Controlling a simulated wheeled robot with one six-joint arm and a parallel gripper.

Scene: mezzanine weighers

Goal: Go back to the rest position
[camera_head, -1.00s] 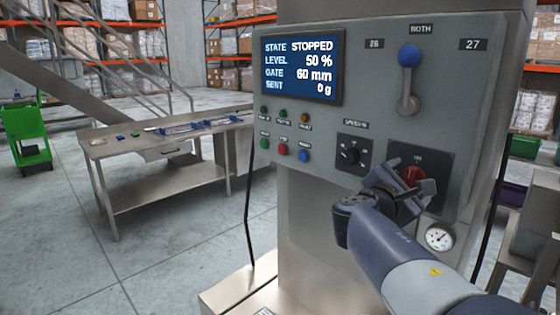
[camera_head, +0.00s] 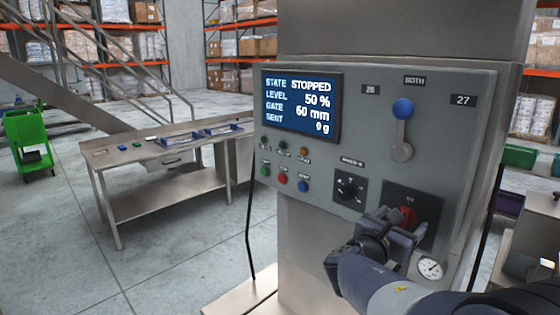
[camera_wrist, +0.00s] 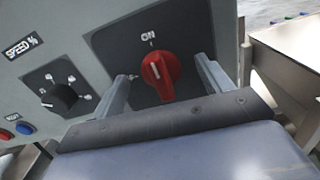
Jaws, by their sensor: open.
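My gripper (camera_head: 393,220) is at the lower right of the grey control panel (camera_head: 359,108), in front of the red rotary switch (camera_head: 407,215). In the wrist view the red switch (camera_wrist: 160,73) stands between my open fingers (camera_wrist: 163,82), with a gap on each side. Its white mark points near the ON label. The arm comes in from the lower right in the head view.
The screen (camera_head: 301,102) reads STOPPED, level 50 %, gate 60 mm, sent 0 g. A blue-knobbed lever (camera_head: 402,122), a black speed dial (camera_head: 347,189) and a gauge (camera_head: 430,268) are close by. A steel table (camera_head: 165,152) stands left.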

